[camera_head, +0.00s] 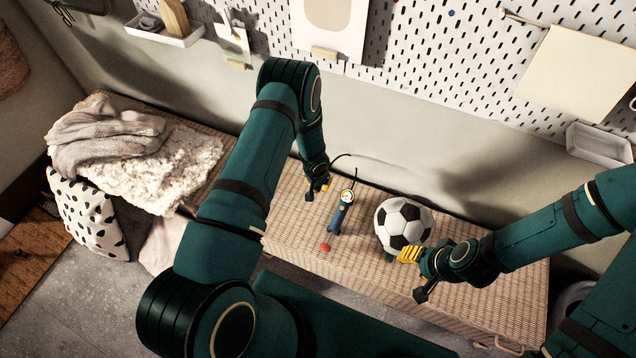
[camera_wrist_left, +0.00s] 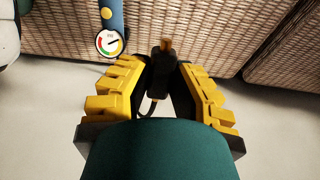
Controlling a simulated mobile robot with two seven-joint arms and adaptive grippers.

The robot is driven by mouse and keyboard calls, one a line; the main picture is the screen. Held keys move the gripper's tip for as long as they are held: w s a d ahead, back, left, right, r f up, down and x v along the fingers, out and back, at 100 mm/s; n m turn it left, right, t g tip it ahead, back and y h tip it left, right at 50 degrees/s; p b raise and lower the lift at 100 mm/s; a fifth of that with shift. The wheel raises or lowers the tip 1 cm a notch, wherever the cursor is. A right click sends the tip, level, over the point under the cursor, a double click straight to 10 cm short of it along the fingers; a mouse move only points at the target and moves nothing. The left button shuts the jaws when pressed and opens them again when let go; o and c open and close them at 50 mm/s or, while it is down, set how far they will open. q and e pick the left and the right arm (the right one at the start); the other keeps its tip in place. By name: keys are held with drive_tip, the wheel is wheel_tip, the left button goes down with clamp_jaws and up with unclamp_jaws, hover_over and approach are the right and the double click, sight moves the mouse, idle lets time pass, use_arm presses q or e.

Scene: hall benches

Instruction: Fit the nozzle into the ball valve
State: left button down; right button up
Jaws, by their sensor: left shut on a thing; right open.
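The black-and-white ball (camera_head: 403,222) rests on the woven bench; its valve cannot be made out. My left gripper (camera_head: 317,189) is left of the ball, above the rear of the bench. In the left wrist view it is shut on the nozzle (camera_wrist_left: 161,76), a dark piece with a brass-coloured tip pointing away from the wrist. My right gripper (camera_head: 413,275) is open beside the ball's lower right; contact cannot be told.
The woven bench (camera_head: 290,240) has bare room left of the pump and along its front. A small red object (camera_head: 325,246) lies near the front edge. A thin black hose (camera_head: 350,158) curves behind the pump. Blankets (camera_head: 150,160) lie at left; a pegboard (camera_head: 450,60) hangs behind.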

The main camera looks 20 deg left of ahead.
use_arm(q)
drive_tip(key=shift+d+r, duration=0.1)
drive_tip(key=shift+d, duration=0.05)
idle(0.3)
drive_tip(key=shift+d+r+t, duration=0.6)
drive_tip(key=shift+d+r, duration=0.2)
drive_tip(key=shift+r, duration=0.25)
drive_tip(key=shift+d+r+t, duration=0.6)
drive_tip(key=shift+d+r, duration=0.2)
drive_tip(key=shift+r, duration=0.2)
drive_tip(key=shift+d+r+t+b, duration=0.45)
drive_tip(key=shift+d+r+t, duration=0.75)
drive_tip(key=shift+d+r, duration=0.5)
